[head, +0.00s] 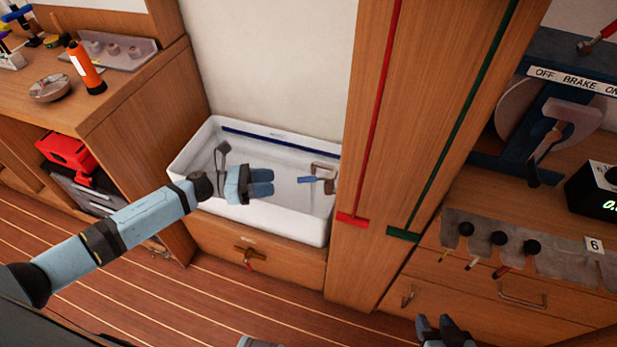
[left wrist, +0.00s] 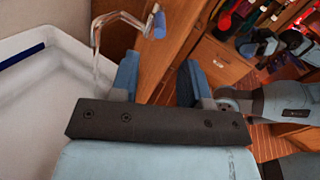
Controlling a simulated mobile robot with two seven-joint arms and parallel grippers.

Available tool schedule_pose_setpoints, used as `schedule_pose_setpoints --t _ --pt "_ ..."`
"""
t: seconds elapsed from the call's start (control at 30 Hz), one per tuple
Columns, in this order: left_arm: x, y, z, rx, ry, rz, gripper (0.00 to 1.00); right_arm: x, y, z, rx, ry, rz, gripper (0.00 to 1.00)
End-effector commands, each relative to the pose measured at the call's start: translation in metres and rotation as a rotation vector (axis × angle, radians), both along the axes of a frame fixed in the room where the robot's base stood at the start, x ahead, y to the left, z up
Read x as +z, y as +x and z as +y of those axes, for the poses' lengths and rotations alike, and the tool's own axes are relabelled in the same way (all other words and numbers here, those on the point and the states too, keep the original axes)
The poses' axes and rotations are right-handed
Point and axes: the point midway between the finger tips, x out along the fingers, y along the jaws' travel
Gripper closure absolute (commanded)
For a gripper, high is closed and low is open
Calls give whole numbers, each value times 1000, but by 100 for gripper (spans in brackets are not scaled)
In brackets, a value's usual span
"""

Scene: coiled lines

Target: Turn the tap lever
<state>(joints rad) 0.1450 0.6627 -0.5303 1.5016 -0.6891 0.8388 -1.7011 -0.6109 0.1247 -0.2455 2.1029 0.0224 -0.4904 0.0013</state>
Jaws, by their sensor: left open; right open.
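The tap (head: 322,170) stands at the right end of the white basin. Its blue-tipped lever (head: 307,179) points left in the head view. The tap's bent spout (left wrist: 118,18) and blue lever tip (left wrist: 159,25) also show in the left wrist view, beyond the fingers. My left gripper (head: 270,182) is open and empty over the basin, left of the lever and apart from it. Its two fingers also show in the left wrist view (left wrist: 158,78) with a gap between them. My right gripper (head: 446,328) is open at the bottom edge of the head view, far from the tap.
The white basin (head: 290,225) has raised walls around the tap. A wooden post (head: 375,190) with red and green strips stands close right of it. The floor in front is clear.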

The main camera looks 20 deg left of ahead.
Motion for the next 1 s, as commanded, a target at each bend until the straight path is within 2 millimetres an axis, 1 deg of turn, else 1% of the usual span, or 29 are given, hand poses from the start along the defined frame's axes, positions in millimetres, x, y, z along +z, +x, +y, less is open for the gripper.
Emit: schedule_pose_setpoints --t 0.03,0.2,0.3,0.43,0.63,0.9,0.93,0.97,1.0 --pt "2 5 -11 -1 -4 -2 58 1 0 0 0 1 1 57" --pt "2 19 -46 1 -4 0 58 2 -1 -1 -2 1 5 57" --pt "2 26 -63 1 -4 2 58 3 -1 -1 -3 1 7 57" --pt "2 33 -81 1 -5 2 58 2 -1 -2 -4 1 10 57" --pt "0 37 -92 2 -3 3 58 1 -1 -2 -5 -1 12 57" --pt "0 38 -93 2 -3 3 58 0 0 -2 -5 -1 12 57" --pt "0 38 -93 2 -3 3 62 1 0 -2 -5 -1 12 57" --pt "0 38 -93 2 -3 3 69 1 0 -2 -5 -1 12 57" --pt "0 38 -93 2 -3 3 79 1 0 -2 -5 -1 12 57"
